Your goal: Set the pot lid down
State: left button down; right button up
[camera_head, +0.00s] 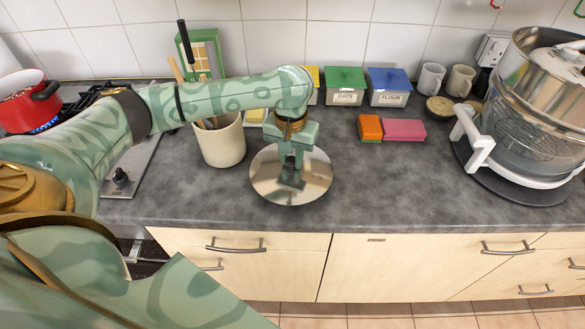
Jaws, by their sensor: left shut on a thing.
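The pot lid (308,189) is a round, shiny steel disc in the middle of the camera_head view. It is over the grey countertop (400,190), close to the front edge. My left gripper (292,178) comes down from above and is shut at the lid's centre, on its knob. The gripper hides the knob. I cannot tell whether the lid touches the counter or hangs just above it. My right gripper is not in view.
A cream utensil crock (222,145) stands just left of the lid. An orange sponge (370,128) and a pink sponge (404,130) lie to the right. A large steamer (530,120) fills the far right. A red pot (28,103) sits over a lit burner.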

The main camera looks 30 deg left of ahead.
aim_at(291, 160)
pick_arm(q)
notch_tip(291, 160, down, 4)
jog(key=shift+r+b, duration=0.25)
jog(key=shift+b, duration=0.4)
jog(key=shift+r, duration=0.15)
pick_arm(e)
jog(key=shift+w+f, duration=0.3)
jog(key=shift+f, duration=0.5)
pick_arm(q)
jog(key=c, duration=1.2)
grip_release()
jog(key=shift+s, duration=0.1)
jog(key=shift+r, duration=0.1)
notch_tip(291, 160, up, 12)
jog(key=p, duration=0.6)
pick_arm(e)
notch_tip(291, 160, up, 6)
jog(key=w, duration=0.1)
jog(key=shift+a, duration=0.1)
